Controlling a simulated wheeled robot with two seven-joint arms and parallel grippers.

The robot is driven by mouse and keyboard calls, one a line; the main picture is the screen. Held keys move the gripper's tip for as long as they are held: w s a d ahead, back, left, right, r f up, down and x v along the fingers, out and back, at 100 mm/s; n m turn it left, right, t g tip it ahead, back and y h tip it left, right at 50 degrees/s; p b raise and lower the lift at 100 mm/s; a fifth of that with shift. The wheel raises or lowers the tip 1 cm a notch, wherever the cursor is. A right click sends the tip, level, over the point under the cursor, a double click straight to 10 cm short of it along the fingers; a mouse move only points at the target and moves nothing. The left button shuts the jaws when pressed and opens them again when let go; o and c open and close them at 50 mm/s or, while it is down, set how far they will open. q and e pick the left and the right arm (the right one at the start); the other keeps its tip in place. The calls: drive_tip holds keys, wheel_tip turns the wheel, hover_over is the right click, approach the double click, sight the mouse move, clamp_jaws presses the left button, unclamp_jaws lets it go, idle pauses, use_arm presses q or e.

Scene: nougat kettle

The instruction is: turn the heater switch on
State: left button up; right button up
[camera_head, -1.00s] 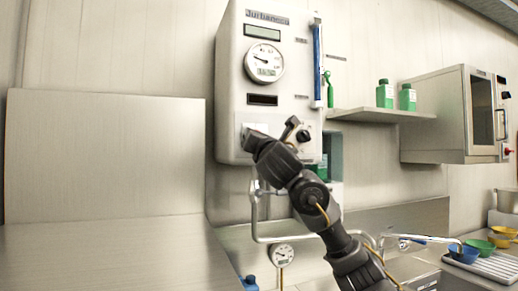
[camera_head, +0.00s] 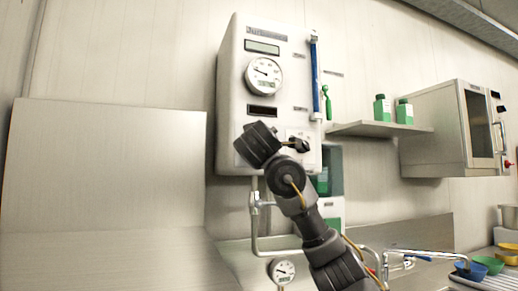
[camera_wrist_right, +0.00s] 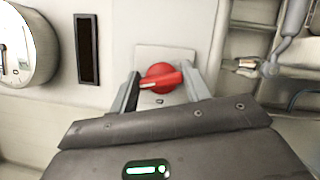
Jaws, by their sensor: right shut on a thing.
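The heater switch is a red knob (camera_wrist_right: 162,78) with a pale pointer line, on a light plate in the right wrist view. My right gripper (camera_wrist_right: 161,88) has its two grey fingers on either side of the knob and is shut on it. The head view shows the right gripper (camera_head: 257,144) against the lower front of the white wall unit (camera_head: 232,100); the red knob and fingertips are hidden there. My left gripper is not in view.
A round gauge (camera_head: 264,76) and a dark display (camera_head: 262,110) sit above the switch area. A dark knob (camera_head: 301,145) is to the right of my gripper. Pipes (camera_head: 257,210) run below the unit. A shelf (camera_head: 365,129) with green bottles and an oven-like cabinet (camera_head: 430,130) stand right.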

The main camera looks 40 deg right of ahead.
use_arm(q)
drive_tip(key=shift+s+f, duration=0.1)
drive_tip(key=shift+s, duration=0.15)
use_arm(e)
drive_tip(key=shift+m+g+y, duration=0.4)
drive_tip(key=shift+m+g, duration=0.2)
drive_tip(key=shift+m, duration=1.1)
drive_tip(key=o, duration=1)
drive_tip(key=shift+c, duration=0.2)
